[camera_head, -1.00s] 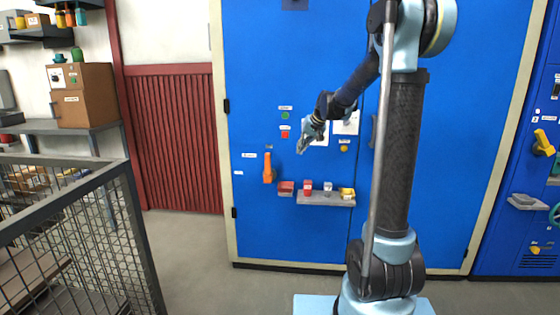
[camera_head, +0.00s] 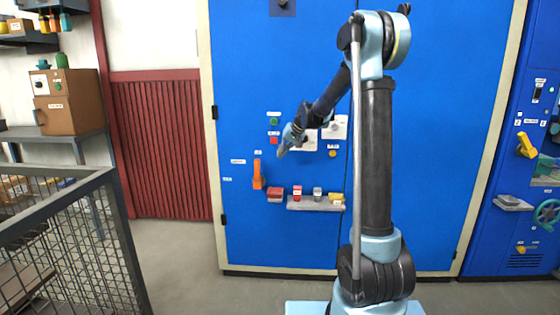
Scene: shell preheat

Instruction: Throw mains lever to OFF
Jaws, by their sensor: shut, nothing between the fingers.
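An orange lever (camera_head: 257,176) stands upright on the front of the blue cabinet (camera_head: 240,80), with small white labels beside and above it. Its lettering is too small to read. A yellow handle (camera_head: 526,145) is on the blue panel at the far right. My gripper (camera_head: 281,155) is shut and empty. In the picture it is up and to the right of the orange lever, apart from it, pointing down and left.
A green button (camera_head: 274,121) and a red button (camera_head: 274,141) sit above the lever. A grey shelf (camera_head: 315,206) with small boxes projects to its right. A mesh cage (camera_head: 70,240) stands at front left. Grey floor lies open before the cabinet.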

